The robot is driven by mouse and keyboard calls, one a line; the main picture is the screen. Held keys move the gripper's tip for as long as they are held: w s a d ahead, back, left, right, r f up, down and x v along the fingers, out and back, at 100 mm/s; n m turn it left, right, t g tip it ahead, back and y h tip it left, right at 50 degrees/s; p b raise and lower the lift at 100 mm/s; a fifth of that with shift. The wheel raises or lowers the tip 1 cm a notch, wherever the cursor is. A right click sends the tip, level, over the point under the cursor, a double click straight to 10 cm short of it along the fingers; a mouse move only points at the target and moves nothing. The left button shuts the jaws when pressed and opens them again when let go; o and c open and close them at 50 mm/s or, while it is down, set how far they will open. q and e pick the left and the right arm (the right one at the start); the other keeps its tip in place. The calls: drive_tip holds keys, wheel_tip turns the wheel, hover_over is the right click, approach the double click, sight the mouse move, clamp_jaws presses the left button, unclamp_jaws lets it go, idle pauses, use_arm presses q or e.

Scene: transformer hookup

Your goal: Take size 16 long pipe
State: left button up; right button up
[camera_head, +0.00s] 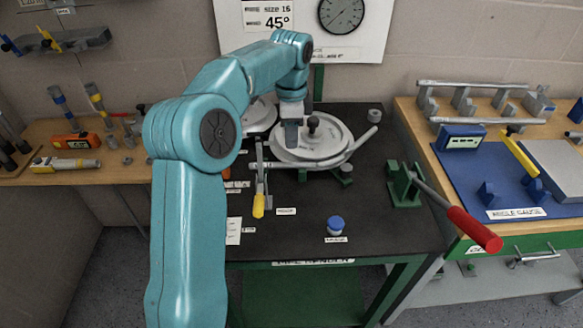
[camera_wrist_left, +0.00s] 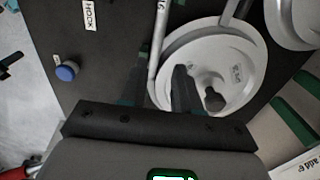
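A light grey pipe (camera_head: 318,163) lies along the front of the round white bender disc (camera_head: 337,137). Its right part angles up toward the back right. In the left wrist view the pipe (camera_wrist_left: 160,38) bears a "16" mark and runs between my two fingers in the picture. My left gripper (camera_head: 292,132) is over the disc, fingers down; in the wrist view the left gripper (camera_wrist_left: 160,90) is open, with gaps on both sides of the pipe. I cannot tell how far the fingers are above it. My right gripper is not in view.
A black knob (camera_head: 313,122) stands on the disc, close to my fingers. A yellow-handled lever (camera_head: 259,200), a blue knob (camera_head: 335,223) and a red-handled lever (camera_head: 470,225) are on the bender table. More pipes (camera_head: 472,86) rest on a rack at right.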

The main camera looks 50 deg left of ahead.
sight(291, 163)
use_arm(q)
drive_tip(key=f, duration=0.7)
drive_tip(key=shift+s+d+f+b, duration=0.15)
drive_tip(key=shift+s+f+b, duration=0.05)
drive_tip(key=shift+f+b, duration=0.2)
drive_tip(key=shift+w+f, duration=0.15)
drive_tip(key=shift+f, duration=0.25)
drive_tip(key=shift+r, duration=0.1)
drive_tip(key=shift+c, duration=0.6)
clamp_jaws()
